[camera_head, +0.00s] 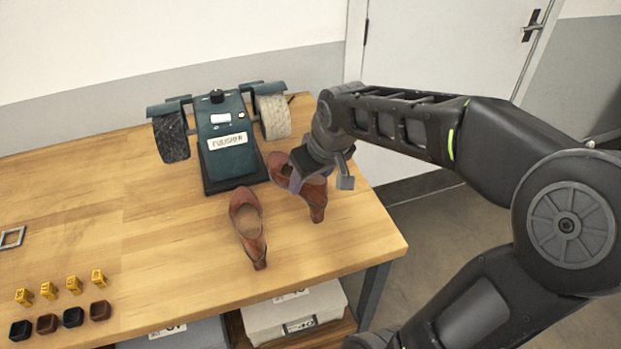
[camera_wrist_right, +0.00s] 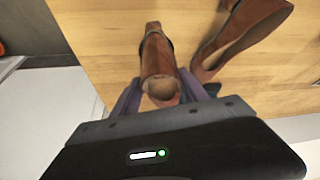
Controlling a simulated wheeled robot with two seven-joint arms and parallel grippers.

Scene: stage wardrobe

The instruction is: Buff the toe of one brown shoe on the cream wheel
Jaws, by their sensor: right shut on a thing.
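The polisher (camera_head: 228,145) is a dark teal machine at the back of the table. Its cream wheel (camera_head: 273,116) is on the right side, its dark wheel (camera_head: 171,138) on the left. My right gripper (camera_head: 298,180) is shut around the middle of one brown shoe (camera_head: 314,197), whose toe points toward the polisher, just below the cream wheel in the picture. I cannot tell whether this shoe is lifted. In the right wrist view the held shoe (camera_wrist_right: 158,58) sits between the purple fingers. The other brown shoe (camera_head: 247,222) lies free on the table to the left.
The wooden table (camera_head: 110,220) is clear at its middle left. Several yellow blocks (camera_head: 48,290) and small dark pots (camera_head: 73,317) stand at the front left, with a small metal frame (camera_head: 12,238) behind. Lidded boxes (camera_head: 294,312) sit below the table.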

